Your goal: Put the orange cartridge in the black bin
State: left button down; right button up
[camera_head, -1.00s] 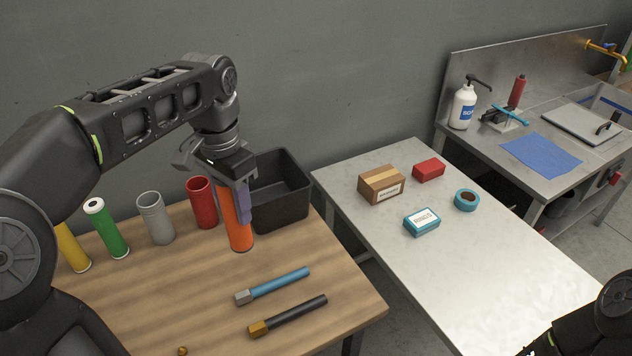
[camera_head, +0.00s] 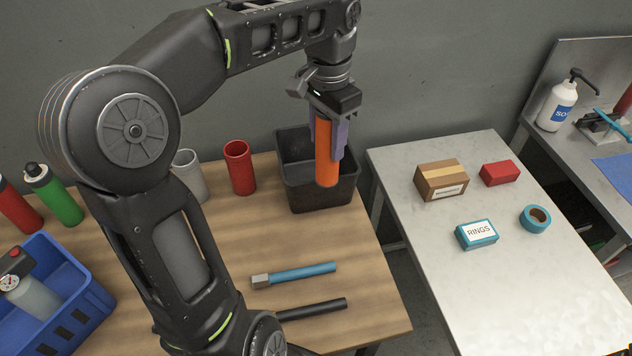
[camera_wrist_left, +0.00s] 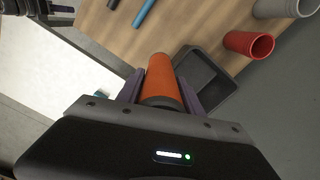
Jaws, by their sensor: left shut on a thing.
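The orange cartridge (camera_head: 327,155) is upright in my left gripper (camera_head: 328,148), whose purple fingers are shut on its sides. In the head view the cartridge overlaps the black bin (camera_head: 320,201), and its lower end shows in front of the bin's opening. The bin stands at the back right of the wooden table. In the left wrist view the cartridge (camera_wrist_left: 163,80) points away between the fingers, and the bin (camera_wrist_left: 205,82) shows beside and beyond it. How far the cartridge's lower end is from the bin floor is hard to tell. My right gripper is not in view.
A red tube (camera_head: 239,168) and a grey tube (camera_head: 189,175) stand left of the bin. A blue-handled tool (camera_head: 300,273) and a black one (camera_head: 315,309) lie in front. A blue crate (camera_head: 62,300) is at the left. A pale table (camera_head: 420,258) with boxes stands to the right.

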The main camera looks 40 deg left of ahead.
pick_arm(q)
jog(key=w+a+f+n, duration=0.6)
jog(key=a+n, duration=0.4)
jog(key=n, duration=0.3)
jog(key=shift+a+f, duration=0.25)
jog(key=shift+f, duration=0.5)
notch_tip(320, 180, down, 5)
jog(key=shift+f+b, duration=1.1)
jog(key=shift+f, duration=1.4)
jog(key=shift+s, duration=0.1)
